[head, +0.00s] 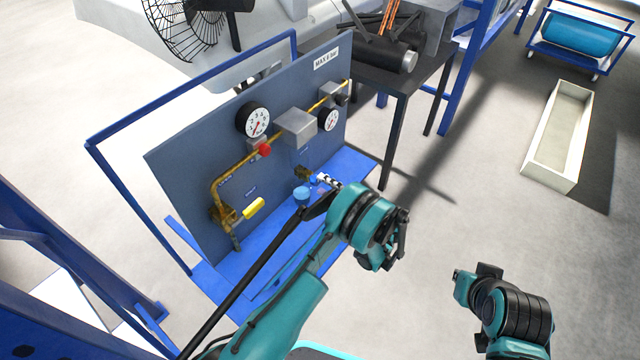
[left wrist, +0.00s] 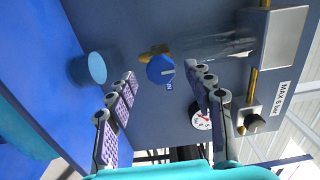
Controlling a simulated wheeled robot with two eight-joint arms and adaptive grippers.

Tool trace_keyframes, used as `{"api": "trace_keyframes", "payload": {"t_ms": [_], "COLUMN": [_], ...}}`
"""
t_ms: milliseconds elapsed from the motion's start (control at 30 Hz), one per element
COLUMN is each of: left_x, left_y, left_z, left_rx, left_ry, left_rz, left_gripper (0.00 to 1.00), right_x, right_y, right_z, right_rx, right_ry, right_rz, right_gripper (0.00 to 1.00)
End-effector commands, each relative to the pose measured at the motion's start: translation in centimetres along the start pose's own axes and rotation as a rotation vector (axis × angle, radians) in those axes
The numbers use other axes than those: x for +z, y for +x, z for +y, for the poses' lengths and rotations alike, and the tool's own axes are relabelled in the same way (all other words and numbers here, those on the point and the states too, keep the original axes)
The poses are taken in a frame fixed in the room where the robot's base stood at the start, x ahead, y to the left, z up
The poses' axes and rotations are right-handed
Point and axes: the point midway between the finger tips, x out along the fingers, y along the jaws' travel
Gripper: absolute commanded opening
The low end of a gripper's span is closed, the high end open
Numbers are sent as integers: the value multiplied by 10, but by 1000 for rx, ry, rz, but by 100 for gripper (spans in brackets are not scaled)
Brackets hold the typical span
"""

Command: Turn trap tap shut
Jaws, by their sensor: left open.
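The trap tap shows in the left wrist view as a round blue knob (left wrist: 160,69) with a pale pointer line, on a brass fitting against the panel. My left gripper (left wrist: 162,75) is open, with one finger on each side of the knob in that view; I cannot tell whether they touch it. In the head view the left fingertips (head: 326,181) are close to the panel's lower right, beside the brass fitting, and largely cover the knob. A blue cup (head: 302,194) is just left of them. My right arm is at the lower right; its fingers cannot be made out.
The panel (head: 190,165) carries gauges (head: 254,119), a grey box (head: 296,126), a red knob (head: 264,150) and a yellow lever (head: 254,208). A blue tray (head: 215,272) runs below it. A dark table (head: 400,75) stands behind. The floor on the right is clear around an open trough (head: 555,140).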

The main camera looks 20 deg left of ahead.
Motion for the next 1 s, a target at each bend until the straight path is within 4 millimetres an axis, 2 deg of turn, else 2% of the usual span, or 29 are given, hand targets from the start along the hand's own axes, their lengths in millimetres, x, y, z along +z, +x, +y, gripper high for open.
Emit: {"api": "trace_keyframes", "payload": {"t_ms": [200,400,600,1000], "left_x": [-1,0,0,0], "left_y": [-51,-84,-96,-96], "left_z": [0,0,0,0], "left_rx": [0,0,0,0], "left_ry": [0,0,0,0], "left_rz": [5,2,1,0], "left_gripper": [53,53,53,53], "right_x": [0,0,0,0], "right_y": [0,0,0,0], "right_z": [0,0,0,0], "right_rx": [0,0,0,0], "right_ry": [0,0,0,0], "right_rz": [0,0,0,0], "right_gripper": [0,0,0,0]}}
